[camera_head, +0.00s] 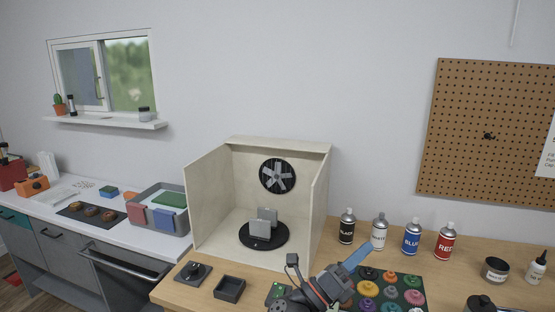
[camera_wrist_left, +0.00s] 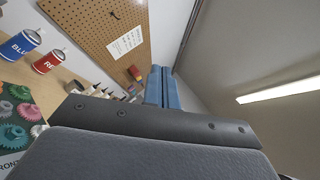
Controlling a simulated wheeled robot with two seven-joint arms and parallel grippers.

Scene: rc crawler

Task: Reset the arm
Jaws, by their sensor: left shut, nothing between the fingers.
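My left gripper (camera_head: 357,254) is raised above the front of the wooden workbench (camera_head: 190,295), to the right of the open booth. Its blue fingers point up and to the right and are shut with nothing between them. In the left wrist view the two blue fingers (camera_wrist_left: 163,88) lie side by side, pointing toward the wall and pegboard. My right gripper is not in view.
A beige booth (camera_head: 205,205) holds a fan and a dark turntable (camera_head: 262,246) with a grey block on it. Several spray cans, including a red one (camera_head: 445,242), stand behind a mat of coloured gears (camera_head: 390,290). A pegboard (camera_head: 480,130) hangs above.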

